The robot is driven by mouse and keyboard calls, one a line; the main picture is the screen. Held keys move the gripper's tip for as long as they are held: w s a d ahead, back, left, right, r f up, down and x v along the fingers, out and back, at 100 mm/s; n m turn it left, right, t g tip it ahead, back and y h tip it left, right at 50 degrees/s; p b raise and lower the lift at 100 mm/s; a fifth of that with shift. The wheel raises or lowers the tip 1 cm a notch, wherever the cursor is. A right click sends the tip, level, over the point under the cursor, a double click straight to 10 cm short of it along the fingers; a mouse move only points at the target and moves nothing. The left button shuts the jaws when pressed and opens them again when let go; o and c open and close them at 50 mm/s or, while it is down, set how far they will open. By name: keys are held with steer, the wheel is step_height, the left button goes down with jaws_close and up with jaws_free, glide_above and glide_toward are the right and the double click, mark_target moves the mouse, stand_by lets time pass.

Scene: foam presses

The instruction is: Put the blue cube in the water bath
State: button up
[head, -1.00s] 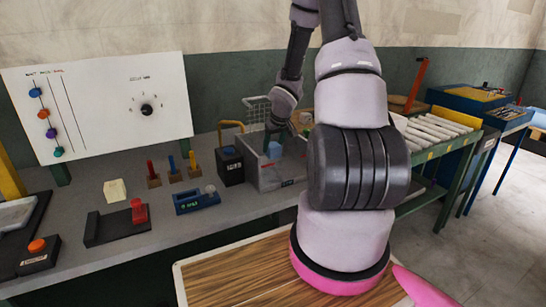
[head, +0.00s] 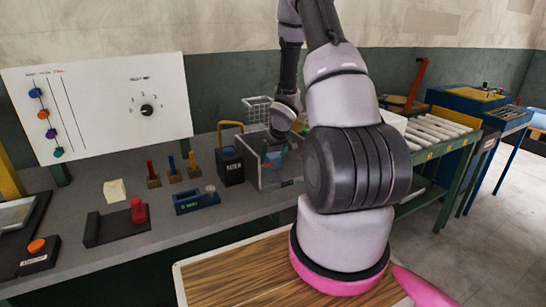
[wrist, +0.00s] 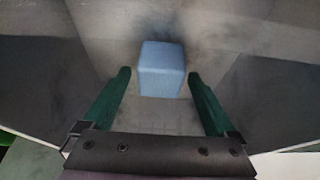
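The blue cube (wrist: 161,70) shows in the wrist view just beyond and between the fingertips, with a gap on each side. It appears to be inside the grey, open-topped water bath (head: 271,180), whose walls and floor surround it in the wrist view (wrist: 270,90). Whether the cube rests on the floor is hard to tell. My gripper (wrist: 158,75) is open, its two green fingers apart and empty. In the head view my gripper (head: 273,156) is low at the bath's opening, and the cube is hardly distinguishable there.
A blue device (head: 196,202) and small coloured posts (head: 172,170) are further left on the bench (head: 160,230). A roller conveyor (head: 432,132) is to the right.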

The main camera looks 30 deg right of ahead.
steer(key=shift+r, duration=0.1)
steer(key=shift+r, duration=0.25)
steer(key=s+a+r+m+h, duration=0.1)
steer(key=s+r, duration=0.3)
steer(key=r, duration=0.5)
steer(key=s+a+r+m+h, duration=0.15)
steer(key=s+r, duration=0.25)
steer(key=r, duration=0.5)
steer(key=s+a+r, duration=0.2)
steer(key=s+r, duration=0.2)
steer(key=r, duration=0.6)
steer(key=s+a+r+m+t+y, duration=0.1)
steer(key=s+a+r+y, duration=0.1)
steer(key=s+a+r, duration=0.3)
steer(key=s+a+r+m+t+y, duration=0.1)
steer(key=s+a+r, duration=0.4)
steer(key=s, duration=0.5)
steer(key=shift+a+r+y, duration=0.4)
steer(key=shift+a+y, duration=0.1)
steer(key=shift+y, duration=0.25)
steer(key=shift+t, duration=0.3)
